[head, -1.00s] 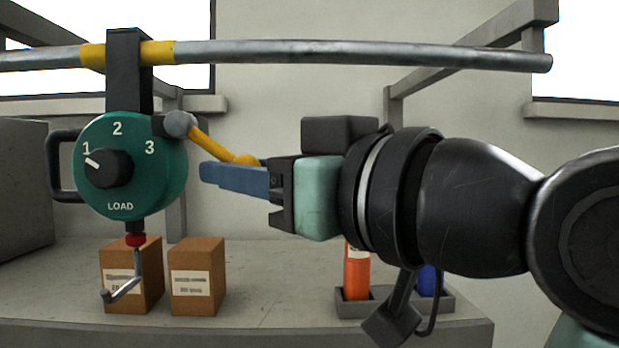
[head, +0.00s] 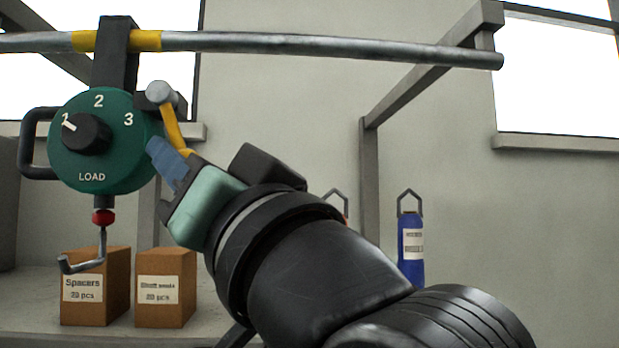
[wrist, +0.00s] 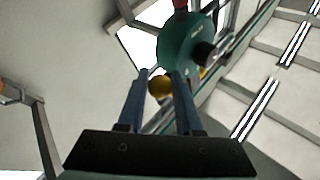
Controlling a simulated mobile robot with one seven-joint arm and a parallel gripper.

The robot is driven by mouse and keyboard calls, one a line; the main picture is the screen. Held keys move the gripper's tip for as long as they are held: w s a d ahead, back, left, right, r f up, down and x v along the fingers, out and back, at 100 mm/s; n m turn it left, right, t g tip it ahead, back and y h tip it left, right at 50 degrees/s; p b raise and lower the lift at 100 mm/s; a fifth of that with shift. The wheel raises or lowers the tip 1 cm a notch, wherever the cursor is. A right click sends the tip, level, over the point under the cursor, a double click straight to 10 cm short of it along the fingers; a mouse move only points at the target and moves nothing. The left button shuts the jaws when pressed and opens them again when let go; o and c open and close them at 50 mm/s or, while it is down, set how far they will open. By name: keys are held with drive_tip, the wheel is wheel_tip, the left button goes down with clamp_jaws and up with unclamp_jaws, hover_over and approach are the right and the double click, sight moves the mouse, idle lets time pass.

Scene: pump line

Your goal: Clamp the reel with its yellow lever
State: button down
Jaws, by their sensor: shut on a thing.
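The round green reel (head: 130,165) hangs from the rail by a black bracket, its black dial (head: 85,134) pointing at 1. Its yellow lever (head: 172,128) runs down and slightly right from a grey pivot (head: 160,93) at the reel's upper right. My gripper (head: 166,160) is shut on the lever's ball end, just right of the reel. The blue fingers partly hide the ball in the head view. In the wrist view the yellow ball (wrist: 160,87) sits between the fingers, with the reel (wrist: 187,45) beyond.
A hook (head: 85,263) hangs below the reel, in front of two labelled cartons (head: 108,275) (head: 166,300). A blue hooked cylinder (head: 411,268) stands at right; an orange one is mostly hidden behind my arm.

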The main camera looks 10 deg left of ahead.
drive_tip(key=shift+r, duration=0.1)
idle(0.3)
drive_tip(key=c, duration=0.6)
unclamp_jaws()
drive_tip(key=shift+s+d+f+b, duration=0.2)
drive_tip(key=shift+d+f+b, duration=0.1)
drive_tip(key=shift+f+b, duration=0.05)
drive_tip(key=shift+b+v, duration=3)
drive_tip(key=shift+v, duration=3.05)
drive_tip(key=shift+d+r, duration=0.1)
drive_tip(key=shift+r, duration=0.05)
